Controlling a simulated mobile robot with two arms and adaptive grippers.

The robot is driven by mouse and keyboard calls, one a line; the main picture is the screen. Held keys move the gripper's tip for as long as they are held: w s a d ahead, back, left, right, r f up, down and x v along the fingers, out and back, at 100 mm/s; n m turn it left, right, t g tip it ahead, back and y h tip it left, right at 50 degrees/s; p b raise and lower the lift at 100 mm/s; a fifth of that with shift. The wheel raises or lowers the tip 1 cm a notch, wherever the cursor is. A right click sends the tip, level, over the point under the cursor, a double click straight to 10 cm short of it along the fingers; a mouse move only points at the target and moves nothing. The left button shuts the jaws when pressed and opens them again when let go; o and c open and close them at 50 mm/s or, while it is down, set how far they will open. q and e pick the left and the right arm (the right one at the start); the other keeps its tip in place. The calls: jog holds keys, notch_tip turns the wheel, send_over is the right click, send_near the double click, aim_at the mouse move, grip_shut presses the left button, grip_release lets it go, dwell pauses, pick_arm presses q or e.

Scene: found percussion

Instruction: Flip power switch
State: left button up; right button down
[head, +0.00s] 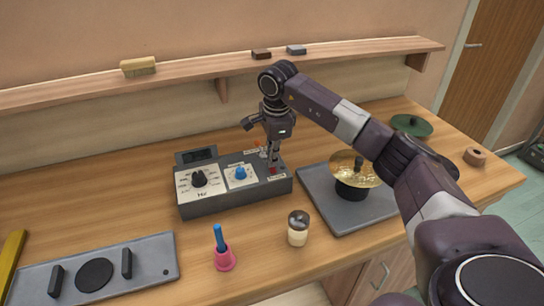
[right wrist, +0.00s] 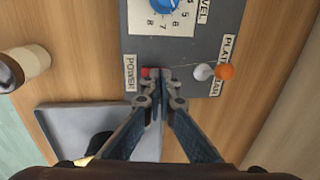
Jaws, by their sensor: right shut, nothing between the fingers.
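A dark grey control box (head: 235,201) with a black dial (head: 199,178) and a blue knob (head: 240,173) stands on the wooden bench. Its red power switch (head: 272,171) is at the right end of the top. In the right wrist view the red switch (right wrist: 146,72) shows beside the POWER label (right wrist: 131,73), partly hidden by my fingertips. My right gripper (head: 273,164) points down at it, shut and empty, with the tips at or very near the switch. I cannot tell whether they touch or which way the switch is set. My left gripper is not in view.
A grey tray (head: 326,205) with a brass cymbal (head: 345,167) is right of the box. A cream-and-dark shaker (head: 298,229) and a pink bell-shaped item (head: 225,260) stand in front.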

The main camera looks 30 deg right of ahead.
jog(key=shift+f, duration=0.15)
jog(key=shift+w+f, duration=0.2)
jog(key=shift+f, duration=0.1)
jog(key=shift+s, duration=0.2)
jog(key=shift+s+a, duration=0.2)
jog(key=shift+s, duration=0.55)
jog(key=shift+r, duration=0.1)
